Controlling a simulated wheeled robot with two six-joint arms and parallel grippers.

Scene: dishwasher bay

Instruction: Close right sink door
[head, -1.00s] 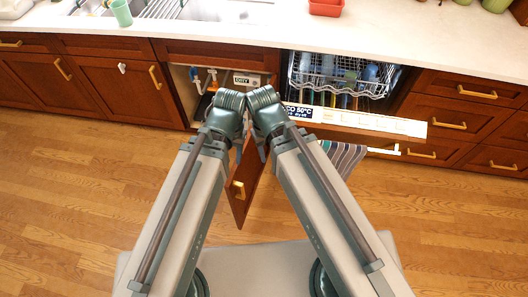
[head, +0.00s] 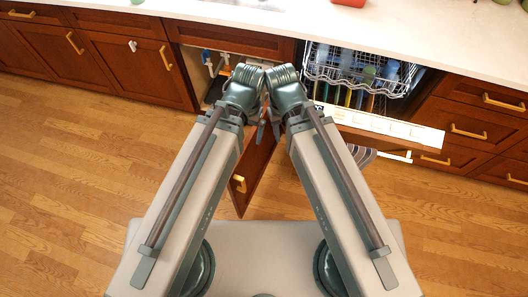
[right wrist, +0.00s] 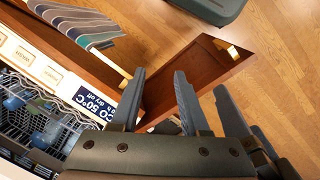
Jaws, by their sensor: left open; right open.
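The right sink door (head: 254,175) is a brown wooden panel with a gold handle (head: 240,183). It stands wide open, swung out from the sink cabinet (head: 190,60) toward me. My left gripper (head: 259,130) and right gripper (head: 277,130) are side by side over the door's upper part near the cabinet, both open and empty. My arms hide part of the door and its hinge side. In the right wrist view the door (right wrist: 190,70) and its handle (right wrist: 228,47) lie beyond the right gripper's fingers (right wrist: 160,72). I cannot tell whether any finger touches the door.
The dishwasher door (head: 390,130) is open just right of the sink door, its rack (head: 360,72) holding dishes. A striped towel (right wrist: 75,20) hangs at the dishwasher door. The wooden floor to the left (head: 80,190) is clear.

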